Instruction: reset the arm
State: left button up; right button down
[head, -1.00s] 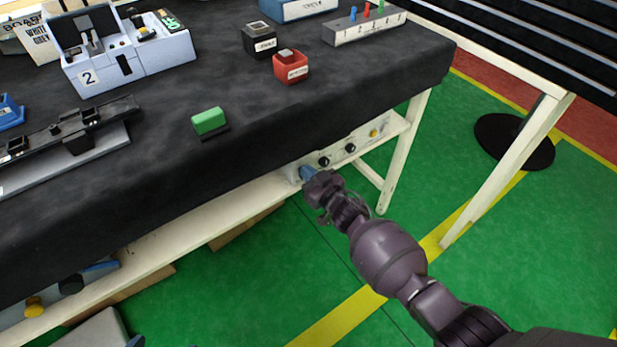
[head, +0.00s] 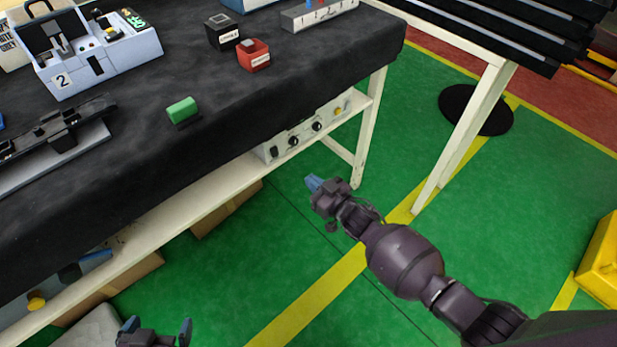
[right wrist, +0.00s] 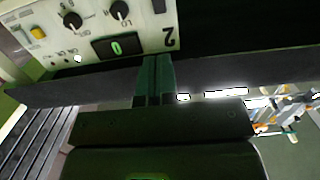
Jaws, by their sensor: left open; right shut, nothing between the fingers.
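My right gripper (head: 314,184) is shut and empty, over the green floor beside the workbench's front edge. In the right wrist view its closed fingers (right wrist: 154,80) point at a white control box (right wrist: 90,25) with dark knobs and a display reading 0; I see no contact. My left gripper (head: 156,334) is open and empty at the bottom edge of the head view, with only its fingers and front part showing.
The workbench (head: 230,120) has a black cover. It bears a grey-white station (head: 105,62) marked 2, a black rail (head: 60,135), a green block (head: 182,110), and black (head: 222,32) and red (head: 253,55) boxes. A yellow bin (head: 603,262) stands right. Open floor lies in front.

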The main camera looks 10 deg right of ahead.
dwell(0.3)
notch_tip(320, 180, up, 5)
jog(key=w+d+t+h, duration=0.1)
jog(key=w+d+h, duration=0.1)
jog(key=h, duration=0.1)
jog(key=s+d+r+m+h+p, duration=0.1)
jog(key=s+d+r+h+p, duration=0.15)
jog(key=s+d, duration=0.35)
jog(key=s+d+m+g+h+p, duration=0.1)
jog(key=s+d, duration=0.3)
jog(key=s, duration=0.5)
jog(key=s+d+f+m+g+h, duration=0.1)
jog(key=s+d, duration=0.3)
jog(key=s, duration=0.5)
jog(key=s+d+f+m+g+h+p, duration=0.1)
jog(key=s+d+m+h, duration=0.1)
jog(key=s, duration=0.8)
jog(key=d+m, duration=0.1)
jog(key=d, duration=0.1)
jog(key=shift+d+g+p, duration=0.35)
jog(key=shift+d+g, duration=0.05)
